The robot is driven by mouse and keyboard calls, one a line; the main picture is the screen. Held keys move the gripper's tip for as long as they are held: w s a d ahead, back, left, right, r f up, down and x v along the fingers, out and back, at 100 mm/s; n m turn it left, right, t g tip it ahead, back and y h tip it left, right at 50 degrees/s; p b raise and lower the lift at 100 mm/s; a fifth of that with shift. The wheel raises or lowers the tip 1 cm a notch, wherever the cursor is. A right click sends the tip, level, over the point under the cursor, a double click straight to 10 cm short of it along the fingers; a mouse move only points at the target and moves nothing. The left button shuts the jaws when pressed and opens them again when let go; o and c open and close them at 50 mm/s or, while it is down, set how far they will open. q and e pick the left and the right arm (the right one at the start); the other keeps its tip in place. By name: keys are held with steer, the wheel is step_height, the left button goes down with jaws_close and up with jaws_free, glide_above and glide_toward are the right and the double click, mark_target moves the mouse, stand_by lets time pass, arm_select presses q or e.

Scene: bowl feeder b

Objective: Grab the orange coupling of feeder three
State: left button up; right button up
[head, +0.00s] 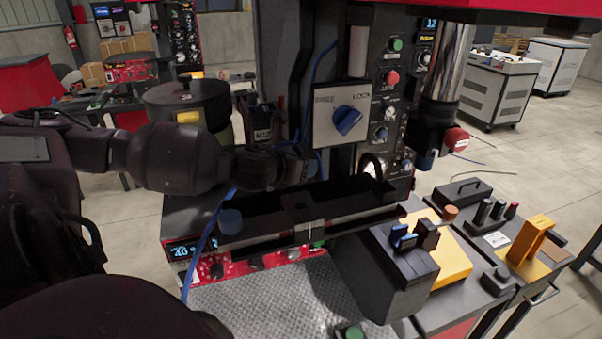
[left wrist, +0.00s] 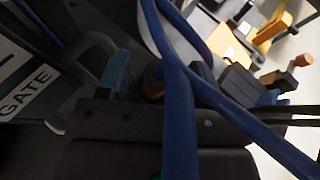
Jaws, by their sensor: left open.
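My left arm comes in from the left in the head view, and its gripper (head: 300,166) is at the front of the machine, mostly hidden in dark shadow. In the left wrist view the blue-padded fingers of the left gripper (left wrist: 158,78) stand apart, so it is open.
A blue cable (left wrist: 176,100) crosses close to the left wrist camera. A dark tray (head: 345,205) lies below the left gripper. A panel with a blue knob (head: 348,121) is above. A bench at right holds a yellow block (head: 452,262) and an orange bracket (head: 528,240).

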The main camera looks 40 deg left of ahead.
arm_select(q)
steer(key=shift+x, duration=1.25)
steer(key=c, duration=1)
steer(key=shift+r, duration=0.15)
